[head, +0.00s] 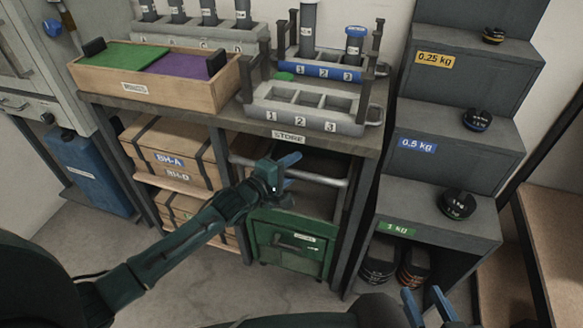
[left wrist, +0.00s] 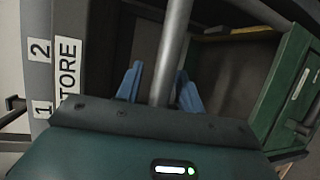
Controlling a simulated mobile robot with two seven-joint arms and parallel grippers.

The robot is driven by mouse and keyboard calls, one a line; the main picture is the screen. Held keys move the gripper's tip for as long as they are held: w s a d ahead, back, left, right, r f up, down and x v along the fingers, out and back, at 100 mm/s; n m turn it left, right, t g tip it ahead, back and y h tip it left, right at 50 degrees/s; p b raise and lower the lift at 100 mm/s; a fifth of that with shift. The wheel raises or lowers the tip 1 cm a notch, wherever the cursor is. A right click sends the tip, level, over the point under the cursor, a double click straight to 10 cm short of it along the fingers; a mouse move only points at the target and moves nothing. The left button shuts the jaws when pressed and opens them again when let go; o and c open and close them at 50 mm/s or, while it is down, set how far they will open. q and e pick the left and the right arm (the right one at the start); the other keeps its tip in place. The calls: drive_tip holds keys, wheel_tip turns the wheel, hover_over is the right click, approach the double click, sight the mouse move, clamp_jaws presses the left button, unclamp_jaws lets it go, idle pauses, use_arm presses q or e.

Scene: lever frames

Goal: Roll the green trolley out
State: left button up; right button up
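The green trolley (head: 290,247) stands on the floor in the bay under the bench, below the STORE label. Its green front also shows at the right of the left wrist view (left wrist: 285,95). A grey handle bar (head: 318,180) crosses above it. My left gripper (head: 284,171) is at the bar. In the left wrist view the bar (left wrist: 174,45) runs between the two blue fingers (left wrist: 159,88), with a small gap visible beside the left finger, so the gripper looks open around it. My right gripper (head: 430,307) is open and empty at the bottom edge.
Strapped boxes (head: 172,155) fill the shelves left of the trolley. A dark stepped weight stand (head: 440,210) is close on its right. The bench (head: 225,113) above carries trays and a wooden box. The floor (head: 175,265) at the front left is clear.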

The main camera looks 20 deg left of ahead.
use_arm(q)
drive_tip(key=c, duration=0.8)
drive_tip(key=shift+s, duration=0.1)
